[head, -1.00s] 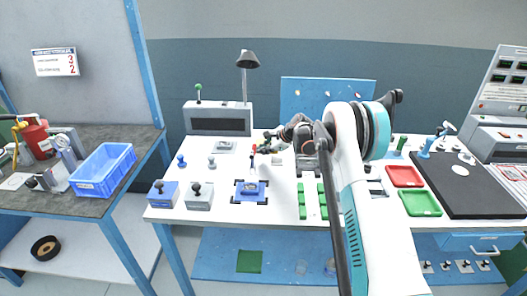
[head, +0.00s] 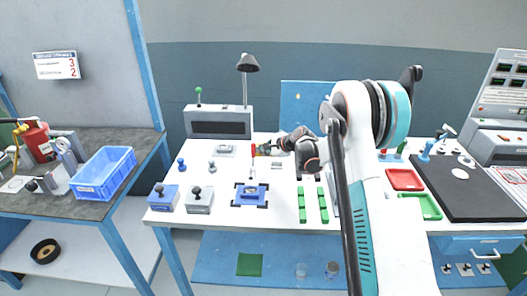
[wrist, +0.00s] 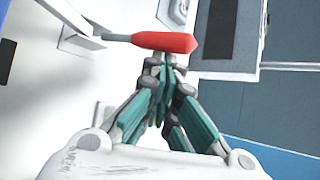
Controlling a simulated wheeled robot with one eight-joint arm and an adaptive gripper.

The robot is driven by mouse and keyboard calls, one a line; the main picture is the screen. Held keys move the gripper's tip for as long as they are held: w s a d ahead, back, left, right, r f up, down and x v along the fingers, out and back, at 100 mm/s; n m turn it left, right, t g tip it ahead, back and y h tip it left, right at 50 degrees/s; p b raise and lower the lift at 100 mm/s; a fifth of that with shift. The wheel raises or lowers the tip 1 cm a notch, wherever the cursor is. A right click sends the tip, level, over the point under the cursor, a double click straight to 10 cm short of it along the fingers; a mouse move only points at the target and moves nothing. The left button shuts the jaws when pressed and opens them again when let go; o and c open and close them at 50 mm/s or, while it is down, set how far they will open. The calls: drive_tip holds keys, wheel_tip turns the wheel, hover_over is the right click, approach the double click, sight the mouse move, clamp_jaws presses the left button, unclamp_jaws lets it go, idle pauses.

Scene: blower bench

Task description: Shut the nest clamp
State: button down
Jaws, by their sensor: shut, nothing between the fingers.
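The nest clamp stands on the blue nest (head: 250,194) on the white bench. Its lever is raised, with the red handle (head: 254,150) at the top, above and behind the nest in the head view. In the wrist view the red handle (wrist: 166,42) lies across, just beyond my fingertips, on a grey metal bar running left. My gripper (head: 268,149) is right of the handle; its closed fingers also show in the wrist view (wrist: 160,65). It is shut and empty. The fingertips are very close to the handle; I cannot tell whether they touch it.
A blue box (head: 163,197) and a grey box (head: 199,199) with knobs stand left of the nest. Green strips (head: 312,205) lie to its right. A grey panel box (head: 218,121) and a lamp (head: 248,63) stand behind. A red tray (head: 405,179) is farther right.

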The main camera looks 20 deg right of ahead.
drive_tip(key=shift+s+a+r, duration=0.25)
drive_tip(key=shift+s, duration=0.45)
drive_tip(key=shift+s+a+r, duration=0.2)
drive_tip(key=shift+s, duration=0.45)
drive_tip(key=shift+s, duration=0.1)
drive_tip(key=shift+r, duration=0.1)
